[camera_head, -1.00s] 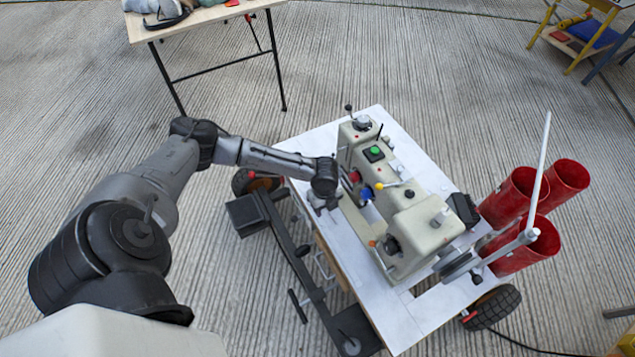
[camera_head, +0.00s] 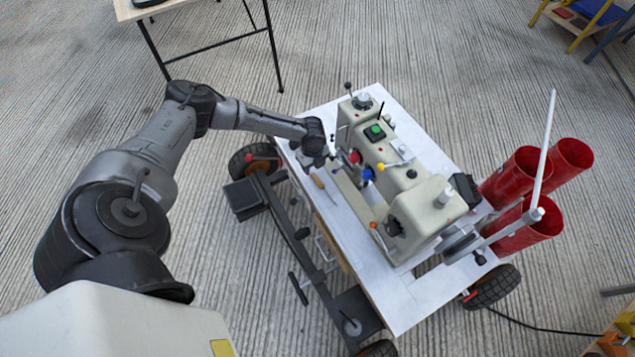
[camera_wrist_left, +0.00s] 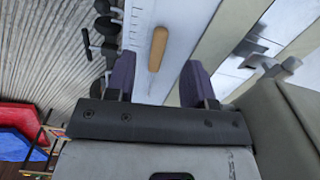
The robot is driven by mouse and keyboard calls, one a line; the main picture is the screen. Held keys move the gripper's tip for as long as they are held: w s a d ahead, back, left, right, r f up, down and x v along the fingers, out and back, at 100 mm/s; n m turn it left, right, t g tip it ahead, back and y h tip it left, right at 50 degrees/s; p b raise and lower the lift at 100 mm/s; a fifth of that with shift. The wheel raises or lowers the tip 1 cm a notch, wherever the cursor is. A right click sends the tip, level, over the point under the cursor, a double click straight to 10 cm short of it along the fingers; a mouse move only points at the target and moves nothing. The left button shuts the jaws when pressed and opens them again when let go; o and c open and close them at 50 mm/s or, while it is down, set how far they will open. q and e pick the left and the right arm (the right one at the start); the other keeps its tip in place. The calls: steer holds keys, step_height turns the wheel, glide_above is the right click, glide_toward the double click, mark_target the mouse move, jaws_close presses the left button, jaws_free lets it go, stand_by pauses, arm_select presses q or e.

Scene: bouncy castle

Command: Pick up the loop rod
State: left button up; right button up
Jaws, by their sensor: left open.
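A rod with a wooden handle (camera_head: 317,181) and a thin metal shaft lies on the white cart top, near its left edge beside the machine. I take it as the loop rod; I cannot make out a loop. The handle (camera_wrist_left: 158,48) also shows in the left wrist view, just past the fingertips and between their lines. My left gripper (camera_wrist_left: 158,78) is open and empty, with purple fingers apart. In the head view the left gripper (camera_head: 322,160) is just behind the handle. My right gripper is not in view.
The cream machine (camera_head: 400,175) with coloured knobs stands close right of the gripper on the cart top (camera_head: 405,318). Red tubes (camera_head: 520,180) and a slanted white rod (camera_head: 545,150) are at the cart's right. Another table (camera_head: 180,8) stands at the back left.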

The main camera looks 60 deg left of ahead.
mark_target(313, 174)
arm_select(q)
steer(key=shift+f+b, duration=1.55)
steer(key=shift+f, duration=1.25)
steer(key=shift+c, duration=0.3)
jaws_close()
